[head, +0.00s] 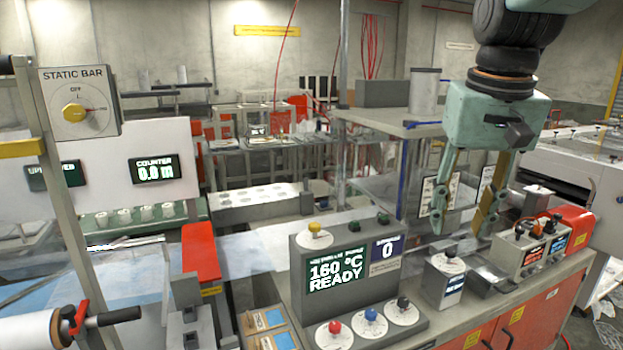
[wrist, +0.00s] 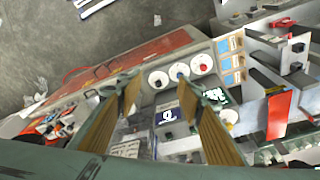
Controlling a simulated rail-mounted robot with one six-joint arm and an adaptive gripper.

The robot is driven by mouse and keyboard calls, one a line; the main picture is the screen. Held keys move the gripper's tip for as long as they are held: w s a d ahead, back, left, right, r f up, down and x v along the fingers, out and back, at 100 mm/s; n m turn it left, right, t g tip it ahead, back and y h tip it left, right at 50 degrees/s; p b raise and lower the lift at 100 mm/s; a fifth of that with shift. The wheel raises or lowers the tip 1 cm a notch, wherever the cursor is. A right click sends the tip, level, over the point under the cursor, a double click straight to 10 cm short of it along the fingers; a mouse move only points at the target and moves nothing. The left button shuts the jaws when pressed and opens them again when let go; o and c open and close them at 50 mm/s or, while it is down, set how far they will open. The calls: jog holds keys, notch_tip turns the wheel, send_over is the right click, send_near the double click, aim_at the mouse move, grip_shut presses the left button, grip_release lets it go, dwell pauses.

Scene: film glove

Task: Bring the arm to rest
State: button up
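My gripper (head: 461,215) hangs from my arm at the right of the head view, pointing down. Its two fingers are spread apart with nothing between them. In the wrist view the fingers (wrist: 160,95) are also apart, with the control panel behind and below them. In the head view the gripper is above the red-fronted bench (head: 545,315), near a small grey box with a black knob (head: 447,277). I see no contact between the fingers and anything; the exact gap to the bench top is hard to tell.
A control console (head: 310,240) reads 160 °C READY and 0, with red, blue and black knobs in front. A switch box (head: 530,245) stands right of the gripper. A grey canister (head: 425,92) stands on a shelf behind. The static bar dial (head: 75,112) is far left.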

jog(key=s+a+f+b, duration=0.1)
jog(key=s+a+f, duration=0.1)
jog(key=s, duration=0.6)
jog(key=s+a+f+n+t, duration=0.1)
jog(key=s+f, duration=0.2)
jog(key=s, duration=0.6)
jog(key=s+a+f+b, duration=0.1)
jog(key=s+a+f, duration=0.1)
jog(key=s, duration=0.7)
jog(key=shift+a+f+n+t+b, duration=0.3)
jog(key=shift+a+f+n, duration=0.1)
jog(key=shift+f, duration=0.15)
jog(key=shift+d, duration=0.2)
